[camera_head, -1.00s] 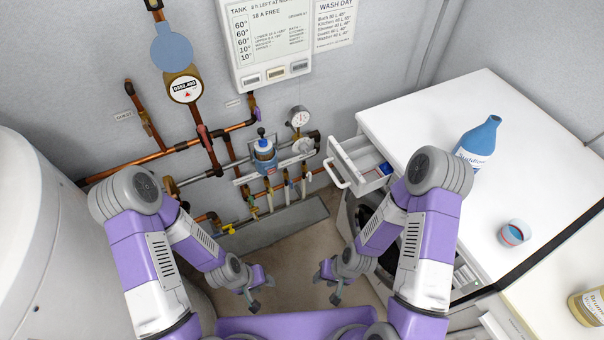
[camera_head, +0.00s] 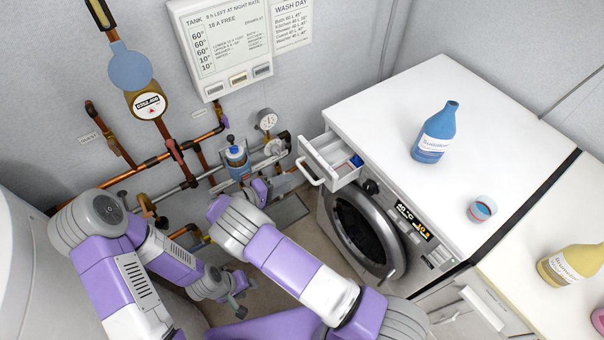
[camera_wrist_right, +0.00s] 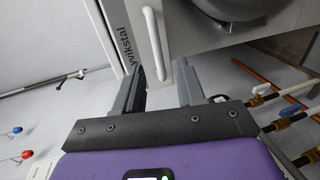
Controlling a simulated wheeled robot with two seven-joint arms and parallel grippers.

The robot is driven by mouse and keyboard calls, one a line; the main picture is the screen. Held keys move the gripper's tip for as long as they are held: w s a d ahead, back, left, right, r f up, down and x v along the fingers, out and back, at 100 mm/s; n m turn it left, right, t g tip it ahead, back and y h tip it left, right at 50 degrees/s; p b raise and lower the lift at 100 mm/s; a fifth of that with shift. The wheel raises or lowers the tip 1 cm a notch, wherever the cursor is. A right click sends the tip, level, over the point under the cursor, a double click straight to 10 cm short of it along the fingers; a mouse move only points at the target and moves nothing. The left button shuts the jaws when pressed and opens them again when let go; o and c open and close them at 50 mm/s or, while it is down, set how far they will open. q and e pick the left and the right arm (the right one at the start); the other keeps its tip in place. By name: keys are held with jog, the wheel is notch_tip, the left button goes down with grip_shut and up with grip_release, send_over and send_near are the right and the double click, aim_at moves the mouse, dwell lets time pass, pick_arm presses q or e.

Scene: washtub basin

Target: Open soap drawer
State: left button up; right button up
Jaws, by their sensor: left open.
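The soap drawer (camera_head: 336,158) of the washing machine (camera_head: 345,225) stands pulled out, with its compartments showing. A blue item lies inside it. Its white bar handle (camera_head: 309,171) is on the drawer's front; a white bar handle also shows in the right wrist view (camera_wrist_right: 155,45). My right gripper (camera_head: 262,187) is left of the drawer front, by the pipes, and partly hidden by its own arm. My left gripper (camera_head: 240,303) is low at the left, open and away from the drawer.
Copper pipes, valves and a gauge (camera_head: 266,119) line the wall left of the drawer. A blue bottle (camera_head: 435,133) and a small cup (camera_head: 482,209) stand on the white top (camera_head: 400,95). A yellowish bottle (camera_head: 570,264) is on the right counter.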

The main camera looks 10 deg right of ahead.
jog(key=x, duration=0.7)
jog(key=shift+r+b, duration=0.2)
jog(key=shift+b, duration=0.1)
jog(key=shift+w+d, duration=0.15)
jog(key=shift+c, duration=0.5)
grip_shut()
